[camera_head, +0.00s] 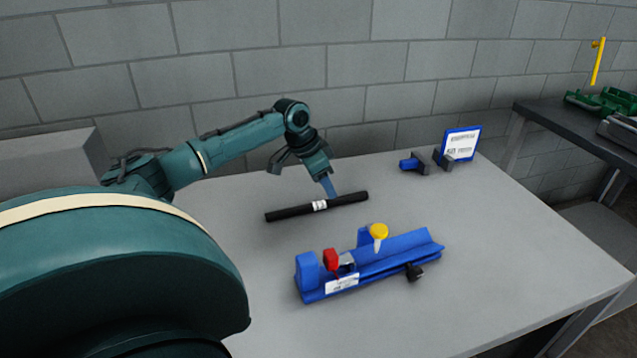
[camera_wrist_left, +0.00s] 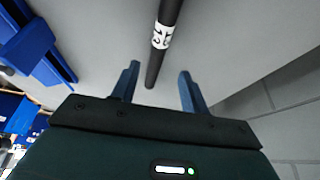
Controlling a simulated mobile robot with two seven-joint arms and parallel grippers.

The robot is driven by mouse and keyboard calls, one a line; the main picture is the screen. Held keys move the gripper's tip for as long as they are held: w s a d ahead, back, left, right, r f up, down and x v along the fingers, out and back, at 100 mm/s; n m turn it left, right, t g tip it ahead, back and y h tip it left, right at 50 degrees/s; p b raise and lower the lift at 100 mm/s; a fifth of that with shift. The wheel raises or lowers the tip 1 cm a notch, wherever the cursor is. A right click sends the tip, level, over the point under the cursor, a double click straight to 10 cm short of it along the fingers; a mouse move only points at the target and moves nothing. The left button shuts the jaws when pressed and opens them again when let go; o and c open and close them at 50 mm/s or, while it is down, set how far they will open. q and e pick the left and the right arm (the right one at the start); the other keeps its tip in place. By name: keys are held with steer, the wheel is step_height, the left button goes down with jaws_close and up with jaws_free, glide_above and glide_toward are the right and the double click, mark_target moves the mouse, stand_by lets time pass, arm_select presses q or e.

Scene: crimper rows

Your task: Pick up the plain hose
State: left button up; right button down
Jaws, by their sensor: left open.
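The plain hose (camera_head: 290,211) is a straight black tube with a white label near its middle. It lies on the grey table in the head view. My left gripper (camera_head: 331,190) is at the hose, near its right part, with the fingers pointing down. In the left wrist view the hose (camera_wrist_left: 155,65) runs from the top edge down to an end between the two blue fingers of my left gripper (camera_wrist_left: 158,80). The fingers are apart, with space on both sides of the hose. My right gripper is not in view.
A blue fixture (camera_head: 400,252) with a red block and a yellow knob stands in front of the hose. A small blue and dark holder (camera_head: 425,162) and a framed label card (camera_head: 460,143) stand at the back right. A block wall (camera_head: 320,70) is behind the table (camera_head: 480,270).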

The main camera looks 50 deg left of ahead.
mark_target(320, 205)
arm_select(q)
steer(key=x, duration=0.4)
steer(key=shift+d+f, duration=0.25)
steer(key=shift+d, duration=0.1)
steer(key=shift+c, duration=0.6)
steer(key=shift+r, duration=0.1)
jaws_close()
